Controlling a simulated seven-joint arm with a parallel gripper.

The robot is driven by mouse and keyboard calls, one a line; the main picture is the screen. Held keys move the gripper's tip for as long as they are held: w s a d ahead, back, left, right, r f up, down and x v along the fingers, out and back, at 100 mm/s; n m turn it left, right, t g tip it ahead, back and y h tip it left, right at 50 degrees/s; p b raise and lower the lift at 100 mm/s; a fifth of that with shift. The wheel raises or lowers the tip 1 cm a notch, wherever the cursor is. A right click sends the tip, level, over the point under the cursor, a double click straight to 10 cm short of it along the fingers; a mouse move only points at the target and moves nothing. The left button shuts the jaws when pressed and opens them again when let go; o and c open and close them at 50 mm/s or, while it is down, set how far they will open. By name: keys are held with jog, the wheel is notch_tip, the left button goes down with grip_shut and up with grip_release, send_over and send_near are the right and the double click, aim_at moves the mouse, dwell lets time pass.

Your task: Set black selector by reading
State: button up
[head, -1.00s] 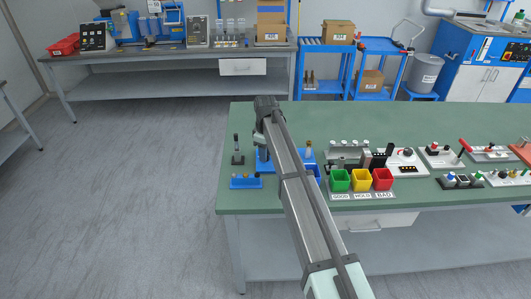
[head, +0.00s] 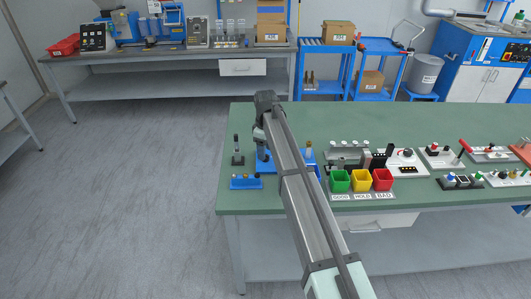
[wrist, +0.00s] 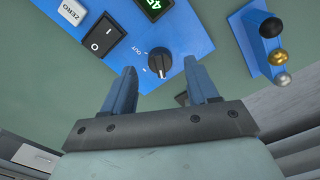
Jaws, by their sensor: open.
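The black selector (wrist: 160,61) is a round knob with a white pointer line on a blue panel (wrist: 190,25) in the wrist view. The word OUT is printed beside it. A green display (wrist: 153,6) above it shows digits that are partly cut off by the picture edge. My gripper (wrist: 159,68) is open, with one blue finger on each side of the knob in the picture. I cannot tell whether the fingers touch it. In the head view my gripper (head: 261,148) is over the blue device, and my arm hides much of it and the selector.
A black rocker switch (wrist: 102,36) and a ZERO button (wrist: 72,11) sit left of the selector. A blue rack (wrist: 256,42) with black, gold and grey balls is at right. Green, yellow and red bins (head: 361,181) stand right of my arm on the green bench (head: 300,112).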

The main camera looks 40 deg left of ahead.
notch_tip(320, 180, up, 12)
dwell(0.4)
jog(key=shift+f, duration=0.1)
dwell(0.4)
